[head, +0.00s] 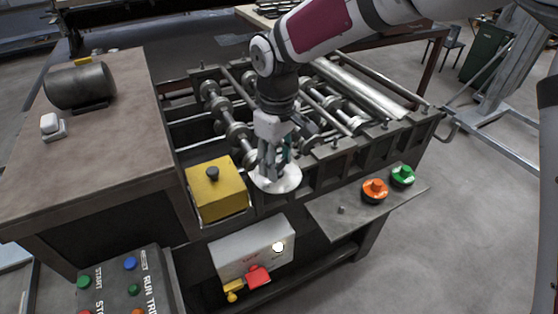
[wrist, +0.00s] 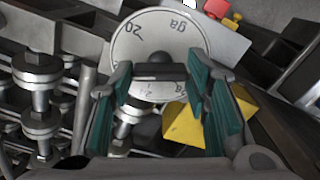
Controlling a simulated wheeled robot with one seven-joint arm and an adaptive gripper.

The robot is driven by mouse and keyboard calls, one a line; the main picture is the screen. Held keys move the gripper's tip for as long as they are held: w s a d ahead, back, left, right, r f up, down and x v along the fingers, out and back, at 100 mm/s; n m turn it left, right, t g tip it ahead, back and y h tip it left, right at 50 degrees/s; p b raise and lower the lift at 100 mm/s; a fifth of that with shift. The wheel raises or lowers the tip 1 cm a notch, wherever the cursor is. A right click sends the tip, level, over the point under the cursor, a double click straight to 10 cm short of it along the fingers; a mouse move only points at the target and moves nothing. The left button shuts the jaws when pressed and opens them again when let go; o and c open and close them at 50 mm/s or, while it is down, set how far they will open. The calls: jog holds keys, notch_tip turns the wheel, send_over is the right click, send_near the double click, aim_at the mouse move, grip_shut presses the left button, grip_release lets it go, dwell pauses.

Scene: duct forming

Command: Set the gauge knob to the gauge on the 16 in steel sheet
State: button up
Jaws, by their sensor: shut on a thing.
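The gauge knob is a white round dial (head: 285,182) on the front of the roll-forming machine. In the wrist view the dial (wrist: 134,42) shows "ga", "20" and other marks, partly upside down, with a dark grip bar across its middle. My gripper (head: 272,172) reaches down onto the dial from above. In the wrist view my gripper (wrist: 160,85) has its teal-padded fingers on both sides of the knob's dark bar, shut on it. The fingers hide part of the dial. I cannot make out a steel sheet with a 16 in marking in either view.
A yellow box with a black knob (head: 216,190) stands just left of the dial. Orange (head: 375,190) and green (head: 402,176) buttons sit on a shelf at right. A grey box with a red switch (head: 258,276) is below. Rollers (head: 232,130) lie behind.

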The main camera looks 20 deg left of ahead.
aim_at(278, 164)
jog(key=shift+n, duration=0.7)
jog(key=o, duration=1.2)
jog(key=shift+c, duration=0.2)
notch_tip(278, 164, up, 12)
